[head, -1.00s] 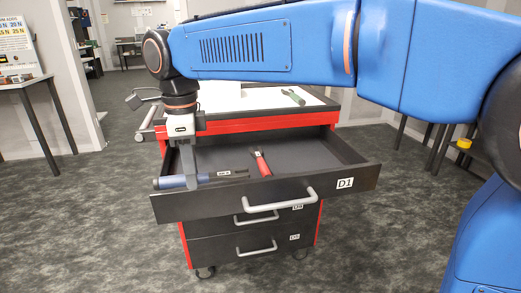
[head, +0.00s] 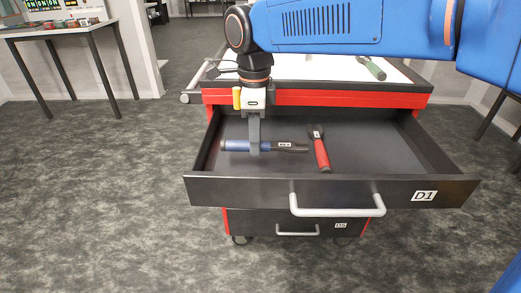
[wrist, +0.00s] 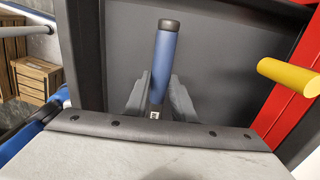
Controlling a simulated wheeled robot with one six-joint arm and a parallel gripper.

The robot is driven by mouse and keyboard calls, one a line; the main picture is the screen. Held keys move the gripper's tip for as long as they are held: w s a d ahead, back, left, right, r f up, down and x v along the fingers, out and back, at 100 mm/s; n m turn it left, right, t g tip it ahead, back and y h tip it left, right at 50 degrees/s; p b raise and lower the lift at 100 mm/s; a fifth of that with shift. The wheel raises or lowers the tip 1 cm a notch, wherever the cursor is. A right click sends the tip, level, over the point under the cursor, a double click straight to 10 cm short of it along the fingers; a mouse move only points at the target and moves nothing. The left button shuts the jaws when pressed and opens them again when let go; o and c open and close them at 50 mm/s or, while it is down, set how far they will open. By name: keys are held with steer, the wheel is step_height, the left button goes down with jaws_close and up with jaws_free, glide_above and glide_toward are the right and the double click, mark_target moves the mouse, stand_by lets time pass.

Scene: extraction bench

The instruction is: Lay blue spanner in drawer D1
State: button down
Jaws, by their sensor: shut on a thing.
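Drawer D1 (head: 330,190) is pulled open, its label on the front panel. My gripper (head: 255,150) reaches down into its left part, with both fingers closed on the blue spanner. The spanner (head: 236,146) lies level, its blue handle to the left and dark head to the right, within the drawer walls. I cannot tell whether it touches the floor. In the wrist view the blue handle (wrist: 163,60) sticks out beyond the fingers; its other end is hidden below the gripper body.
A red-handled tool (head: 321,152) lies in the drawer, just right of the spanner's head. The drawer's right half is bare. A green-handled tool (head: 373,68) lies on the cart top. A yellow cylinder (wrist: 290,77) shows near the red cart edge.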

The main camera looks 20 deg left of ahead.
steer(key=shift+f, duration=1.95)
steer(key=shift+f, duration=0.1)
steer(key=c, duration=1.5)
jaws_free()
step_height(320, 180, up, 12)
steer(key=shift+r, duration=0.1)
steer(key=shift+s, duration=0.1)
